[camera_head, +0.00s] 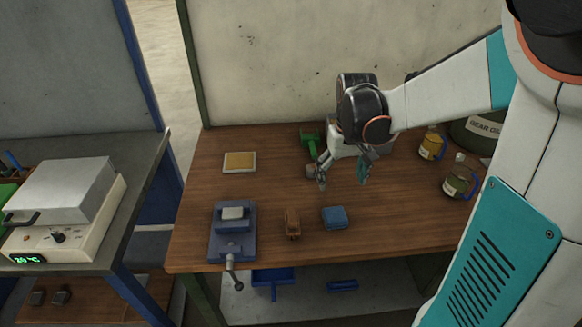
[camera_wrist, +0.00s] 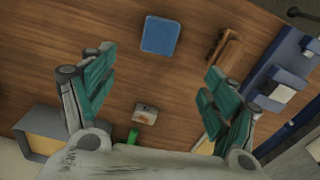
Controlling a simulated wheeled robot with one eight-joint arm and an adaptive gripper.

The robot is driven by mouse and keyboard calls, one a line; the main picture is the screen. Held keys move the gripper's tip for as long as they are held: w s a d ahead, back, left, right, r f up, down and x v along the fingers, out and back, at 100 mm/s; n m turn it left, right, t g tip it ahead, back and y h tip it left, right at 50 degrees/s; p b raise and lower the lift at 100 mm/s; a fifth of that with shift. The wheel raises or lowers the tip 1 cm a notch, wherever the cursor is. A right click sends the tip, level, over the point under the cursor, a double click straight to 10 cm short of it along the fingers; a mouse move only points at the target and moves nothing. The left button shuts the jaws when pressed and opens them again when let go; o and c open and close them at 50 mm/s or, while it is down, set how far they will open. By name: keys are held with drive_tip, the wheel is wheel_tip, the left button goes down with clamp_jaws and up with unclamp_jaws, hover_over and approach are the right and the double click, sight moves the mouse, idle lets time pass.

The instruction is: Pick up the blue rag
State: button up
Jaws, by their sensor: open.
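The blue rag (camera_head: 335,217) is a small folded square lying flat near the front edge of the wooden workbench (camera_head: 400,220). In the wrist view the rag (camera_wrist: 161,35) lies beyond my fingertips, near the top centre. My gripper (camera_head: 343,180) is above the bench, behind the rag in the head view. Its two teal-padded fingers are spread wide and empty. In the wrist view my gripper (camera_wrist: 155,88) shows bare wood and a small block between and below its fingers. Nothing covers the rag in either view.
A brown brush-like item (camera_head: 292,222) lies left of the rag, then a blue vise (camera_head: 232,232). A green tool (camera_head: 310,141) and a small block (camera_head: 312,171) lie near my gripper. Oil bottles (camera_head: 459,180) stand at right. A furnace-like box (camera_head: 62,205) sits on the left bench.

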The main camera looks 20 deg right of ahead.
drive_tip(key=f, duration=0.2)
drive_tip(key=b, duration=0.3)
hover_over(335, 215)
drive_tip(key=f, duration=0.7)
drive_tip(key=shift+s+d+f, duration=0.1)
drive_tip(key=shift+d+f, duration=0.15)
drive_tip(key=shift+a+f+b, duration=0.15)
drive_tip(key=shift+f+b, duration=1)
drive_tip(key=shift+f, duration=1.7)
drive_tip(key=shift+r, duration=0.1)
drive_tip(key=shift+c, duration=0.6)
drive_tip(key=c, duration=1)
